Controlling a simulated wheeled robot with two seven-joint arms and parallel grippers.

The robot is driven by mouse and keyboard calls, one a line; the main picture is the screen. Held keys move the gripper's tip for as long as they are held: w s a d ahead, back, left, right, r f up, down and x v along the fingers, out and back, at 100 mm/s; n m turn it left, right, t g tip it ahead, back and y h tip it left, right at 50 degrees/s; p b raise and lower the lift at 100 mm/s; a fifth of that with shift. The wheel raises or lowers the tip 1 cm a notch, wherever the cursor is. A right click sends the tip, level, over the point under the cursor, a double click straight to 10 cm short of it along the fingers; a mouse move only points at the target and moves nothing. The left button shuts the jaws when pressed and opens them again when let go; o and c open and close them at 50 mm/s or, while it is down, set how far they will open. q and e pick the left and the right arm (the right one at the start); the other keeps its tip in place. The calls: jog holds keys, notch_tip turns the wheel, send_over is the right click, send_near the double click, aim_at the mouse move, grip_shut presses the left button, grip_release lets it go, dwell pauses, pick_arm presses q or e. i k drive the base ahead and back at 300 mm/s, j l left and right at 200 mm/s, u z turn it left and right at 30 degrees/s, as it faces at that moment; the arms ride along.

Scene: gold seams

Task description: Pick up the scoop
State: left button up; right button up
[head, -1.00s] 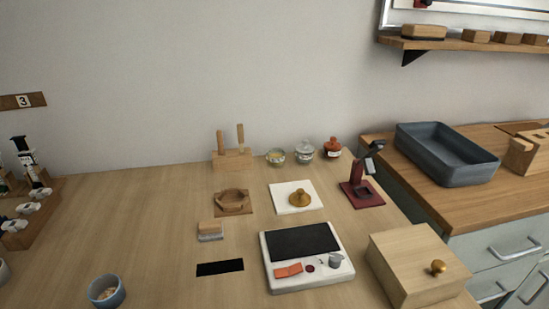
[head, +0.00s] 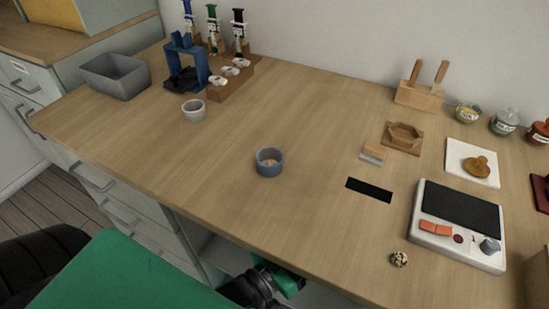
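I cannot pick out a scoop for certain. Two upright wooden handles (head: 428,73) stand in a wooden block (head: 418,97) at the back right of the table; what they belong to is hidden in the block. A grey-blue cup (head: 269,162) with pale bits inside stands mid-table. Black and green parts of mine show at the bottom edge, below the table's front edge. No fingertips of either gripper can be made out.
A white scale (head: 459,225) with a dark plate stands at right, a small speckled round thing (head: 399,259) beside it. A pale cup (head: 194,111), blue stand (head: 185,65) and grey bin (head: 115,76) are at left. The table around the grey-blue cup is clear.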

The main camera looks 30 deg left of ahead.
aim_at(417, 64)
jog(key=k+j+u, duration=0.2)
jog(key=j, duration=0.3)
jog(key=j+u, duration=0.2)
jog(key=j, duration=0.3)
jog(key=k+j+u, duration=0.2)
jog(key=j, duration=0.35)
jog(key=i+l, duration=0.05)
jog(key=i, duration=0.05)
